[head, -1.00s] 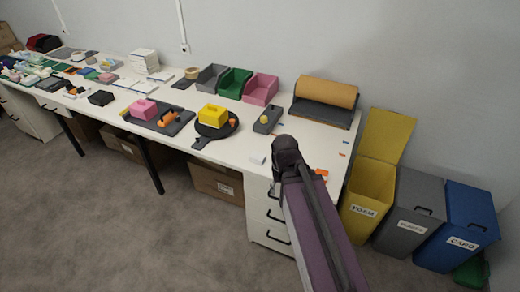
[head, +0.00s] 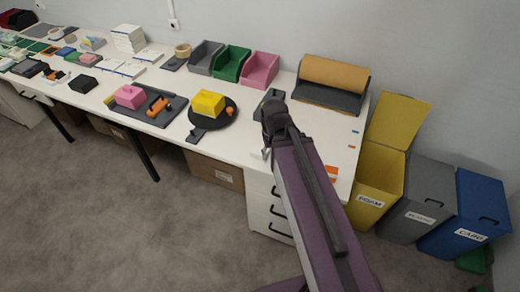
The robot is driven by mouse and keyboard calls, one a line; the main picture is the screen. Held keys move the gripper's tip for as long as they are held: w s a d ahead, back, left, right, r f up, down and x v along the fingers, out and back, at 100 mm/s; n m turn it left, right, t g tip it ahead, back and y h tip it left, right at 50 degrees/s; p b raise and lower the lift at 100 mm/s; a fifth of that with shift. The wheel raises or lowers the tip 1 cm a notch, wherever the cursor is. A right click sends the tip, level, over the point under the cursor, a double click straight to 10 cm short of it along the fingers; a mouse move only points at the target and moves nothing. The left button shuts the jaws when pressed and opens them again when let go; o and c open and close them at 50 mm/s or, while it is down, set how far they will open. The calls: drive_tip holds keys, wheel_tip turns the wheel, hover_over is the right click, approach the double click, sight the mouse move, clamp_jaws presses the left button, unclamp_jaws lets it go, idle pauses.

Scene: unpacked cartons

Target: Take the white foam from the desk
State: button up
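A small white piece (head: 265,153), which looks like the white foam, lies near the front edge of the white desk (head: 225,146). It shows just left of my purple arm, which partly covers that area. The arm reaches up over the desk, and its dark end stands above and beside the white piece. My gripper's fingers cannot be made out; they are hidden behind the arm.
A yellow block (head: 208,103) sits on a round black plate, and a pink block (head: 130,96) on a dark tray. Grey, green and pink bins (head: 259,69) and a brown roll (head: 335,74) stand at the back. A yellow foam bin (head: 377,178) stands right of the desk.

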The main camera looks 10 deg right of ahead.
drive_tip(key=o, duration=0.6)
drive_tip(key=m+b, duration=0.4)
drive_tip(key=m, duration=2.2)
hover_over(259, 150)
wheel_tip(259, 150, down, 3)
drive_tip(key=shift+f, duration=0.2)
wheel_tip(259, 150, down, 9)
drive_tip(key=b, duration=0.8)
drive_tip(key=shift+r, duration=0.15)
